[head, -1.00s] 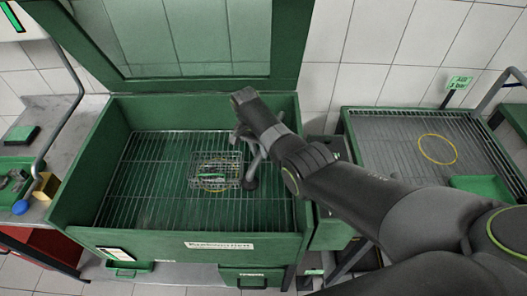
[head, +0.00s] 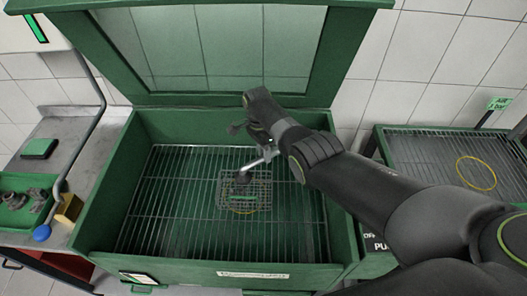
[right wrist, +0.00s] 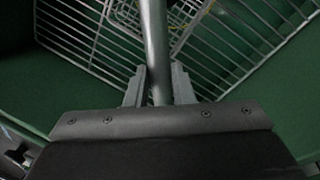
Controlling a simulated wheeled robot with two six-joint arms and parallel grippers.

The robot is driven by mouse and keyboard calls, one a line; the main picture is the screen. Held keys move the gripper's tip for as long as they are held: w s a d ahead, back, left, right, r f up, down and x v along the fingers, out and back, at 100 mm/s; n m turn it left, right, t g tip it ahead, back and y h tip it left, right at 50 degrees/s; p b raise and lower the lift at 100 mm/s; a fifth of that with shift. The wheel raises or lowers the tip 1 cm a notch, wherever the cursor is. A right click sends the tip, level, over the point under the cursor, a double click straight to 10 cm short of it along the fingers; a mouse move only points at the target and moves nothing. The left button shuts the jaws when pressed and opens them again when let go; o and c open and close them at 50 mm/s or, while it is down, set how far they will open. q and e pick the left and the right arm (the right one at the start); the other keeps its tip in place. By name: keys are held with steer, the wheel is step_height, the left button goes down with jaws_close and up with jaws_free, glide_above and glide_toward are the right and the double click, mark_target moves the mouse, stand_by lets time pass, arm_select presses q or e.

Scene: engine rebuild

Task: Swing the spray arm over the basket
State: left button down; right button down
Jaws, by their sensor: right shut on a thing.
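The spray arm (head: 262,160) is a grey metal tube with a dark nozzle (head: 242,177) at its lower end. In the head view the nozzle stands over the wire basket (head: 228,203), which sits on the rack inside the green washer. My right gripper (head: 262,143) is shut on the tube. In the right wrist view the tube (right wrist: 154,45) passes between the two fingers (right wrist: 158,85), and a corner of the basket (right wrist: 185,14) shows behind it. The basket holds a green-marked item, partly hidden. My left gripper is not in view.
The green washer's lid (head: 210,45) stands open behind the tub. The tub's rack (head: 165,215) is bare around the basket. A second grated table (head: 430,150) with a yellow ring is at right. A side bench (head: 75,130) with a parts tray is at left.

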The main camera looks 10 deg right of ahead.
steer(key=shift+w+r, duration=0.15)
steer(key=shift+w, duration=0.05)
steer(key=c, duration=1.6)
jaws_free()
steer(key=shift+c, duration=0.2)
steer(key=o, duration=0.4)
steer(key=r, duration=0.2)
steer(key=w+r, duration=0.1)
steer(key=r, duration=0.4)
steer(key=shift+w+a+r, duration=0.1)
steer(key=shift+w+a, duration=0.15)
steer(key=shift+a, duration=0.05)
